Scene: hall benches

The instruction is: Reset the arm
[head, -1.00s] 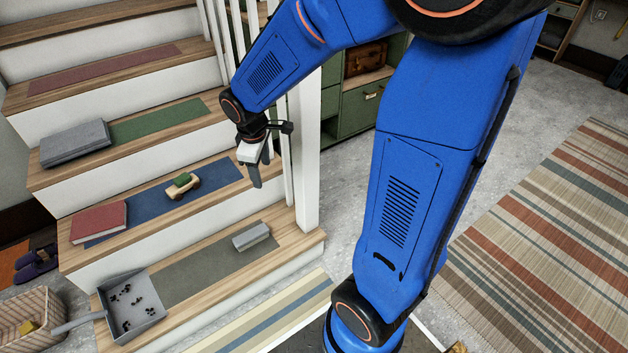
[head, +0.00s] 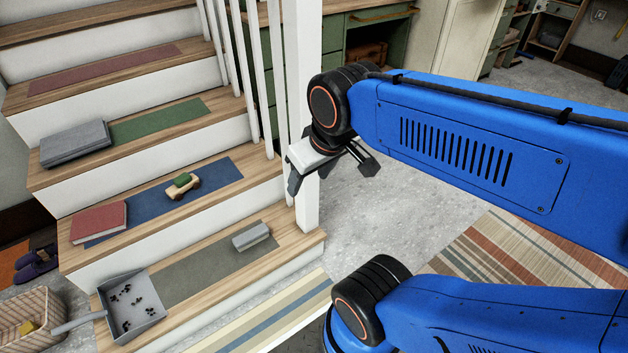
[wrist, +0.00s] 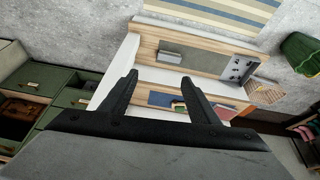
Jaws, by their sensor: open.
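My gripper (head: 294,188) is in front of the white newel post at the right end of the stairs in the head view. Its jaws are open, with nothing between them. In the wrist view my gripper (wrist: 158,88) shows two dark fingers spread apart, with the stairs beyond them. My blue arm reaches in from the right, folded back over itself.
The stairs hold a dustpan with dark bits (head: 135,308), a grey block (head: 250,236), a toy car (head: 182,186), a red book (head: 98,222) and a grey folded cloth (head: 75,144). The post (head: 306,215) is close to my gripper. Grey floor (head: 380,215) lies open to the right.

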